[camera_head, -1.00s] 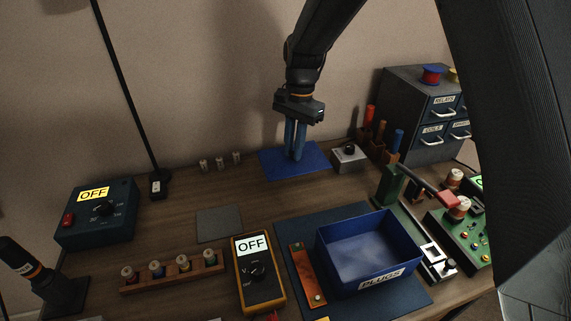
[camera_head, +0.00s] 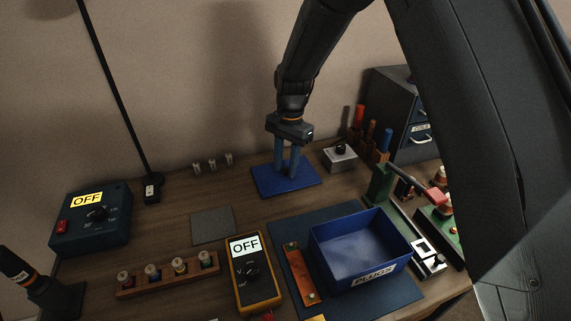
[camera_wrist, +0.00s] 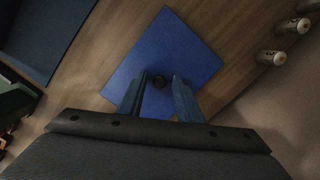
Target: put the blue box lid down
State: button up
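The blue box lid (camera_head: 265,184) lies flat on the wooden desk, towards the back near the wall. In the wrist view the lid (camera_wrist: 178,50) is a flat blue square with a small dark knob (camera_wrist: 158,82) in its middle. My gripper (camera_head: 287,172) points straight down over the middle of the lid. In the wrist view its two fingers (camera_wrist: 159,94) stand apart on either side of the knob, with gaps visible. The blue open box labelled PLUGS (camera_head: 374,279) stands on a dark blue mat (camera_head: 290,228) at the front right.
A small grey box with a black knob (camera_head: 340,158) and a rack of coloured handles (camera_head: 372,141) stand right of the lid. Several small cylinders (camera_head: 212,163) stand to its left. A yellow meter (camera_head: 254,281) and a grey pad (camera_head: 212,225) lie in front.

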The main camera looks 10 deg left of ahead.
jog(key=shift+r, duration=0.1)
notch_tip(320, 180, up, 12)
jog(key=w+b, duration=0.1)
jog(key=b, duration=0.1)
jog(key=shift+d, duration=0.4)
dwell(0.4)
